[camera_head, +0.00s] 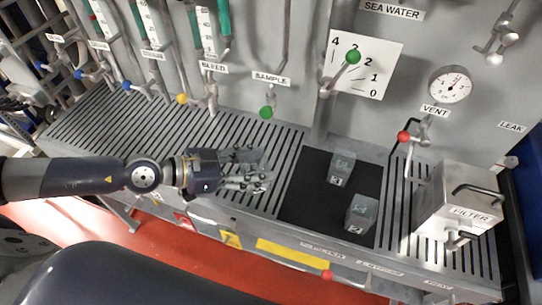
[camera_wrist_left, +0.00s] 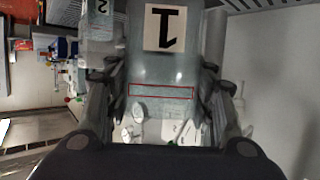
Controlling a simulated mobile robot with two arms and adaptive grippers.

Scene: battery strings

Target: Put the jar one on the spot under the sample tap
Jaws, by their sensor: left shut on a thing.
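My left gripper (camera_head: 247,172) is shut on jar one (camera_wrist_left: 165,75), a clear grey jar with a white label reading 1, upside down in the left wrist view. In the head view the jar is mostly masked by the fingers. They are over the slatted bench, left of the black mat; whether the jar touches the bench I cannot tell. The sample tap (camera_head: 267,112) has a green knob and sits behind and above the gripper, below the SAMPLE label. The spot under it is not clearly visible. My right gripper is not in view.
Two other jars stand on the black mat (camera_head: 300,205): an upper one (camera_head: 343,160) with an unclear label and a lower one (camera_head: 364,205) labelled 2. A filter box (camera_head: 460,195) stands at the right. The slatted bench (camera_head: 150,125) at left is clear below the taps.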

